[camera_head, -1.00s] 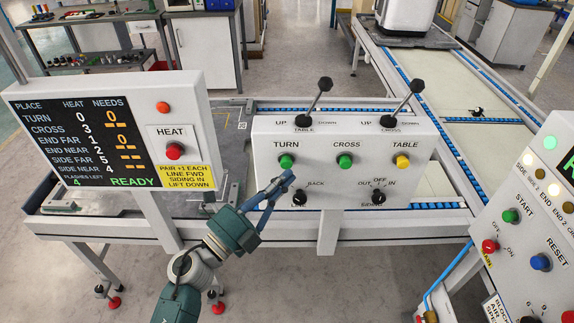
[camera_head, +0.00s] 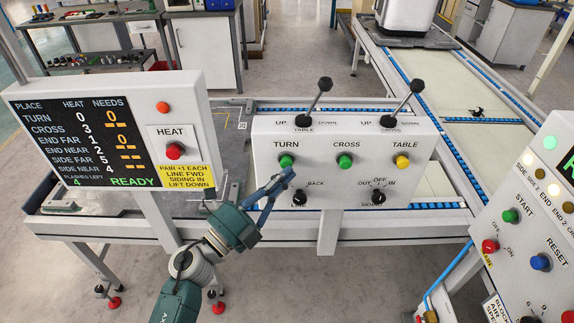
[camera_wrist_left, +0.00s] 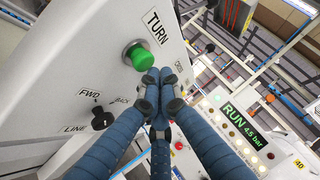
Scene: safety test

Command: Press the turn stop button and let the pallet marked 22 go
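The white control panel (camera_head: 330,158) carries a green button (camera_head: 287,161) under the label TURN. In the left wrist view this green button (camera_wrist_left: 138,57) stands out from the panel face, close to my fingertips. My left gripper (camera_head: 284,178) is just below the TURN button in the head view. In the left wrist view the blue fingers of my left gripper (camera_wrist_left: 160,78) meet at the tips with nothing visible between them. They look apart from the button, though the exact gap is hard to judge. No pallet marked 22 can be made out. My right gripper is not in view.
Beside TURN are a green CROSS button (camera_head: 344,161) and a yellow TABLE button (camera_head: 402,162). A black knob (camera_head: 299,199) sits below TURN, near my gripper. Two levers rise from the panel top. A display board (camera_head: 85,135) stands left, a START/RESET panel (camera_head: 525,235) right.

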